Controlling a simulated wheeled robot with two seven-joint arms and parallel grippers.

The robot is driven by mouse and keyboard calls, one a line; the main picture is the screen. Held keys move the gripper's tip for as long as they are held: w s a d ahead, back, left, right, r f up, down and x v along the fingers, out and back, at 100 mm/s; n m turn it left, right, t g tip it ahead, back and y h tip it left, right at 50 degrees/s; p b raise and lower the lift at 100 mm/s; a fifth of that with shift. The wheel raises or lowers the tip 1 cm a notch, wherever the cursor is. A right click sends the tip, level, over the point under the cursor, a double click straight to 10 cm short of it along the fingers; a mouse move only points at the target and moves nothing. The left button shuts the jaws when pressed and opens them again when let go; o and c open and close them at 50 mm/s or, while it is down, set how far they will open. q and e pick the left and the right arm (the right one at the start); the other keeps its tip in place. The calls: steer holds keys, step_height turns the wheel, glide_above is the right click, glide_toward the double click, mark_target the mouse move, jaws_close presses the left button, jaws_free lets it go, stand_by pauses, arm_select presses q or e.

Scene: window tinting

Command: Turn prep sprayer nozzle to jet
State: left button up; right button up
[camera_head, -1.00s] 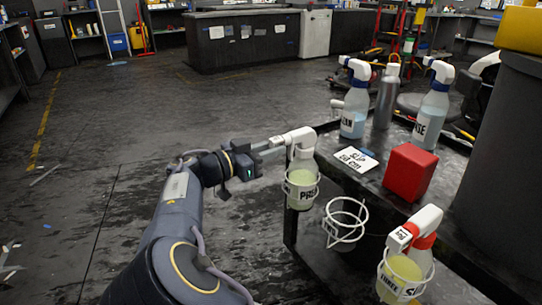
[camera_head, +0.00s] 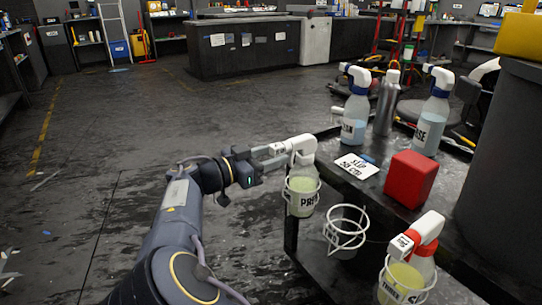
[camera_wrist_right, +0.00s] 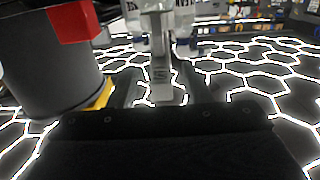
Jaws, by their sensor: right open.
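The prep sprayer (camera_head: 303,190), a clear bottle of yellowish liquid with a white head, stands upright in a white wire ring at the bench's left edge. Its white nozzle (camera_head: 279,148) points left toward my right gripper (camera_head: 272,156). My right gripper is open, its fingers beside the nozzle end; whether they touch it I cannot tell. In the right wrist view the nozzle (camera_wrist_right: 160,72), a pale block with a dark S-like mark on its end, lies between the dark fingers. My left gripper is not in view.
An empty wire ring (camera_head: 345,232) and another sprayer with an orange collar (camera_head: 408,275) are on the near bench side. Two blue-liquid sprayers, a metal bottle (camera_head: 386,103), a card (camera_head: 357,166) and a red block (camera_head: 410,178) stand on the bench.

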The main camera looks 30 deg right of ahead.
steer(key=a+p, duration=0.2)
steer(key=a, duration=0.5)
steer(key=shift+s+a+p, duration=0.3)
steer(key=shift+a+p, duration=0.05)
steer(key=shift+a, duration=0.05)
